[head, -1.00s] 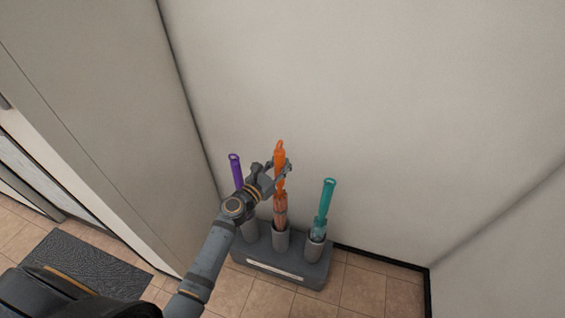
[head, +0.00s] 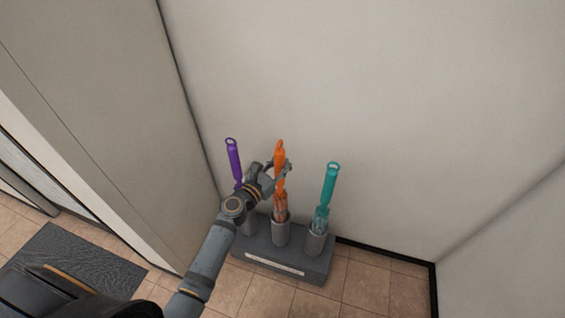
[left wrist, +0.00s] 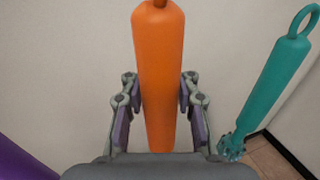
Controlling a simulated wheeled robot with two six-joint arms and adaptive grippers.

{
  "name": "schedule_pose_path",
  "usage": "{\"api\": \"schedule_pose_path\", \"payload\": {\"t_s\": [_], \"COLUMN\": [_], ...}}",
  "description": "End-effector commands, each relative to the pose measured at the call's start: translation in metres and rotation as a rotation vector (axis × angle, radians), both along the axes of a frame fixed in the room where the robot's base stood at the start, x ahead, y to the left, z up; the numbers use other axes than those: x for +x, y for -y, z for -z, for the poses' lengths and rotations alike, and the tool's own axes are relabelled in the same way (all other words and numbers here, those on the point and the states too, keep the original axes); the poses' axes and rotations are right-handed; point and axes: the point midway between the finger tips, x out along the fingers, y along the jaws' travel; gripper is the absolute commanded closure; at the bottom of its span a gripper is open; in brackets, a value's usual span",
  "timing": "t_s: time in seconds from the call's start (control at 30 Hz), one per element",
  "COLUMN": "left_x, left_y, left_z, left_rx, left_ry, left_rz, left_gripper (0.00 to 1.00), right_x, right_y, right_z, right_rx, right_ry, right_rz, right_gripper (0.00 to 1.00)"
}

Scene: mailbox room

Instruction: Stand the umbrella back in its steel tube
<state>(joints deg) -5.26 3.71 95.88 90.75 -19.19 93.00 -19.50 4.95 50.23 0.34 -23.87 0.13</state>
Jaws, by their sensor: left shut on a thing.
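The orange umbrella (head: 280,149) stands upright, handle up, with its lower part inside the middle steel tube (head: 281,238) of a dark grey stand. My left gripper (head: 283,169) is shut on its orange handle, which also shows in the left wrist view (left wrist: 160,60) between the two fingers (left wrist: 160,100). The folded, paler canopy (head: 280,205) shows just above the tube rim. The umbrella's tip is hidden inside the tube. My right gripper is in neither view.
A purple umbrella (head: 233,160) stands in the left tube, partly behind my arm. A teal umbrella (head: 329,187) stands in the right tube (head: 316,245). The stand's base (head: 290,268) is close to the wall. A dark mat (head: 75,262) lies at the left.

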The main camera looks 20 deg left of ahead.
Motion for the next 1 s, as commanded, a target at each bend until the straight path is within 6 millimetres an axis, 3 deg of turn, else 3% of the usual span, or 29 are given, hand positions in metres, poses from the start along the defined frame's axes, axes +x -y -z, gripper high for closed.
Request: {"api": "schedule_pose_path", "payload": {"t_s": [0.13, 0.17, 0.4, 0.77, 0.87, 1.0], "left_x": [0.000, 0.000, 0.000, -0.005, -0.020, -0.056], "left_y": [0.000, 0.000, 0.000, -0.002, -0.007, -0.019], "left_z": [-0.001, -0.001, -0.001, 0.001, 0.002, 0.002], "left_rx": [-0.001, -0.001, 0.000, 0.001, 0.002, 0.004], "left_ry": [0.002, 0.002, 0.001, -0.002, -0.002, -0.005], "left_rz": [0.000, 0.000, 0.000, 0.000, 0.000, 0.002], "left_gripper": [1.00, 0.74, 0.43, 0.43, 0.43, 0.43], "right_x": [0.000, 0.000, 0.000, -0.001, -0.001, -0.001], "right_y": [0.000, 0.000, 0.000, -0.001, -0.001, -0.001], "right_z": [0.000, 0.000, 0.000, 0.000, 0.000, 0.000], "right_rx": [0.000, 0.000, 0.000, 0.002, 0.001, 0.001], "right_ry": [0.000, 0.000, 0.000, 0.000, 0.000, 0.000], "right_rz": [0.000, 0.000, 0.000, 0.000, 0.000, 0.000], "right_gripper": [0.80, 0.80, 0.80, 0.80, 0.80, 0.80]}}
